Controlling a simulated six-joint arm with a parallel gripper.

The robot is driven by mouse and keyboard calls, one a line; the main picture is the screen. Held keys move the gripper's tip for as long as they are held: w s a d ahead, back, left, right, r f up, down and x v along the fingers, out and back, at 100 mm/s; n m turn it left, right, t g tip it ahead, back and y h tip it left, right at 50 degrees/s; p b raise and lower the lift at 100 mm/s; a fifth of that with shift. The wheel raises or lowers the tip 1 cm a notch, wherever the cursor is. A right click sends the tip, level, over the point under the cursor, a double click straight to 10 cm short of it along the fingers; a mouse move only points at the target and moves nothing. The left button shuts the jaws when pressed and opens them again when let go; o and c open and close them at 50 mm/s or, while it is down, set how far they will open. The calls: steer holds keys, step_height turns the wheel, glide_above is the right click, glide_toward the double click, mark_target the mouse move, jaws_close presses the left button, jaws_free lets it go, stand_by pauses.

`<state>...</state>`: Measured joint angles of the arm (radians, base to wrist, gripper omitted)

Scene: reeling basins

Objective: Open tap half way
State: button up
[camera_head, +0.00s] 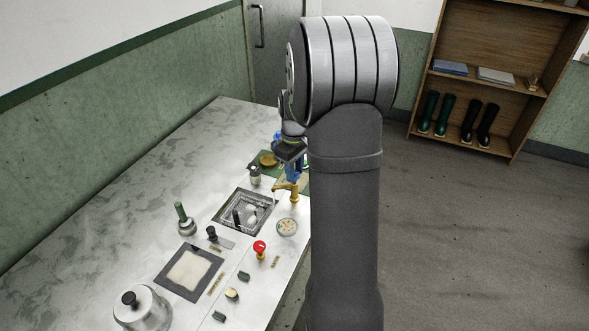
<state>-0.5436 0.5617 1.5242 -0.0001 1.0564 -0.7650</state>
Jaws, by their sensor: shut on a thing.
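The brass tap (293,192) stands at the right edge of the sink basin (240,212), its spout pointing left over the basin. A thin pale streak, perhaps water, shows below the spout. My gripper (292,174) reaches down from above, right at the top of the tap, and is shut on the tap's handle. The handle itself is mostly hidden by the fingers and my arm, so its angle cannot be read. The basin holds a wire rack or mesh with small pale things and a dark upright item.
A red knob (260,248), a round dish (287,227), a green-handled tool (182,219), a dark-framed pad (189,273) and a metal pot (142,307) stand on the counter. A shaker (255,175) stands behind the basin. The counter's left side is clear.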

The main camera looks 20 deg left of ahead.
steer(key=shift+n, duration=1.2)
steer(key=shift+r, duration=0.1)
steer(key=o, duration=1)
steer(key=shift+c, duration=0.2)
step_height(320, 180, up, 17)
steer(key=shift+r, duration=0.2)
steer(key=shift+f, duration=0.15)
step_height(320, 180, down, 17)
steer(key=shift+f, duration=0.15)
